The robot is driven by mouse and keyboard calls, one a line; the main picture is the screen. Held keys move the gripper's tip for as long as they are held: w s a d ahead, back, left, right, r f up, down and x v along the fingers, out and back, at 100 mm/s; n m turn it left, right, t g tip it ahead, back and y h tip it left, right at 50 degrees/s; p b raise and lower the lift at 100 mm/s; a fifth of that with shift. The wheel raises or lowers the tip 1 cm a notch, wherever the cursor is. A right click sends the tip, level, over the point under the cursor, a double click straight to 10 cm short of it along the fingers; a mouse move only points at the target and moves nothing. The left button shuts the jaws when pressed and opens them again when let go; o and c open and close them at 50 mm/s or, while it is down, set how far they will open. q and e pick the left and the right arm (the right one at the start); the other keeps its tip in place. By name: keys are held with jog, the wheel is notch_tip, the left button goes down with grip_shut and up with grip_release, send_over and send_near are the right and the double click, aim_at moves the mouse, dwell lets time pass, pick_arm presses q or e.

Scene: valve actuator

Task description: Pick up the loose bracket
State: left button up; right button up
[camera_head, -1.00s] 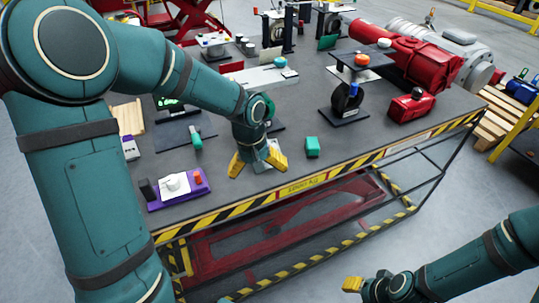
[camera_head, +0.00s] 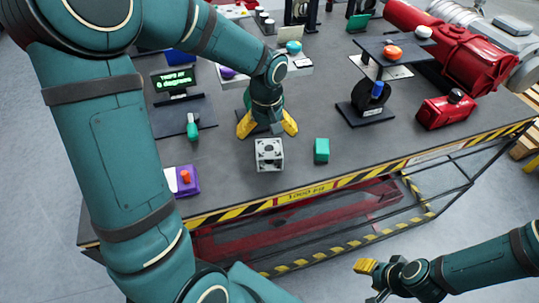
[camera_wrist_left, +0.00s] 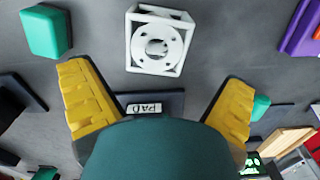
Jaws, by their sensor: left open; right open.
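The loose bracket (camera_head: 269,155) is a light grey, open cube-like frame with a round hole and small holes in its face. It stands on the dark table top. It also shows in the left wrist view (camera_wrist_left: 158,42), beyond the fingertips. My left gripper (camera_head: 267,128) is open, yellow fingers spread, just behind the bracket as the head sees it. Nothing is between its fingers in the left wrist view (camera_wrist_left: 156,76). My right gripper (camera_head: 368,282) is open and empty, off the table's front edge at lower right.
A teal block (camera_head: 321,150) stands right of the bracket. A dark pad labelled PAD (camera_wrist_left: 150,107) lies below the left gripper. A purple box (camera_head: 184,181) is at left, a black wheel stand (camera_head: 373,100) and red box (camera_head: 446,110) at right. The striped table edge (camera_head: 315,190) is close.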

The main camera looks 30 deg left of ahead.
aim_at(269, 162)
pick_arm(q)
notch_tip(269, 162, down, 2)
jog(key=shift+w+f, duration=0.1)
jog(key=shift+f, duration=0.5)
jog(key=shift+d+f+b, duration=0.15)
jog(key=shift+f+b, duration=0.25)
jog(key=shift+f, duration=0.8)
jog(key=shift+d+f+b, duration=0.15)
jog(key=shift+f+b, duration=0.25)
jog(key=shift+f, duration=0.75)
jog(key=c, duration=1.2)
jog(key=shift+o, duration=0.2)
jog(key=shift+r, duration=0.1)
